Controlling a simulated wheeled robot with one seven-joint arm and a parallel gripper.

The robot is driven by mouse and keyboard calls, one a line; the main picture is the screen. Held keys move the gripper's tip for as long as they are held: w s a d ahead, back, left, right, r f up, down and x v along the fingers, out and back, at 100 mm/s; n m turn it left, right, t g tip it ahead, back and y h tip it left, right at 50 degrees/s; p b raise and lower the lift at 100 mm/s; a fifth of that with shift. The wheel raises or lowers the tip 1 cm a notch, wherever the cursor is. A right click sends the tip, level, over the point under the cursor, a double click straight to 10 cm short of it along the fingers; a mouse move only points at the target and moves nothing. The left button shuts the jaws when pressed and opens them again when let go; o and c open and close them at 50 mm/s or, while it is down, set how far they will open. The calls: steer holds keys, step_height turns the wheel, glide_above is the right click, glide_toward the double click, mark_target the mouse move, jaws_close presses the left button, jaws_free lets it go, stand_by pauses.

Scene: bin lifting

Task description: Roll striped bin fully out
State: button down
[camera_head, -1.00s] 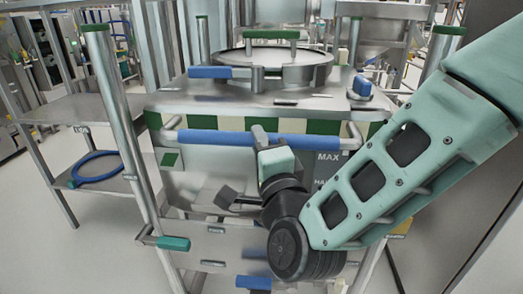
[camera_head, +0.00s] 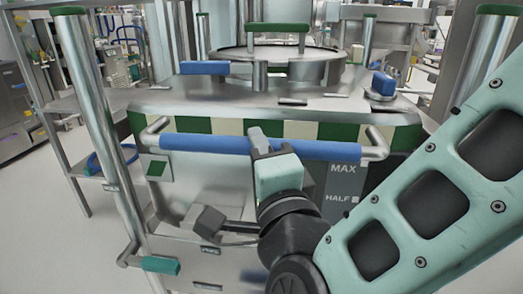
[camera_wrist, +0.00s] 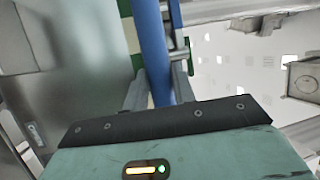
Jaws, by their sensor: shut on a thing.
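The striped bin (camera_head: 185,126) is a steel box with a green and cream checked band along its front top edge. It fills the middle of the head view and stands upright among metal posts. A blue handle bar (camera_head: 205,143) runs across its front below the band. My gripper (camera_head: 262,143) is shut around the middle of this bar. In the wrist view my gripper's fingers (camera_wrist: 160,90) close on both sides of the blue bar (camera_wrist: 152,45). The bin's lower front is partly hidden behind my wrist and arm.
Steel posts with green caps stand at the left (camera_head: 85,90) and right (camera_head: 487,65) of the bin. A teal-gripped lever (camera_head: 160,265) sticks out low at the left. A steel shelf (camera_head: 65,105) with a blue hose stands behind left. Pale floor is clear at the lower left.

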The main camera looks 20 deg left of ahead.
steer(key=shift+s+a+r, duration=0.1)
steer(key=shift+a+r, duration=0.1)
steer(key=shift+r, duration=0.45)
steer(key=c, duration=1.3)
jaws_free()
steer(key=shift+o, duration=0.8)
steer(key=shift+f, duration=0.2)
steer(key=shift+d+f, duration=0.1)
steer(key=shift+f, duration=0.05)
steer(key=b+v, duration=1.1)
steer(key=v, duration=0.6)
steer(key=shift+b, duration=0.4)
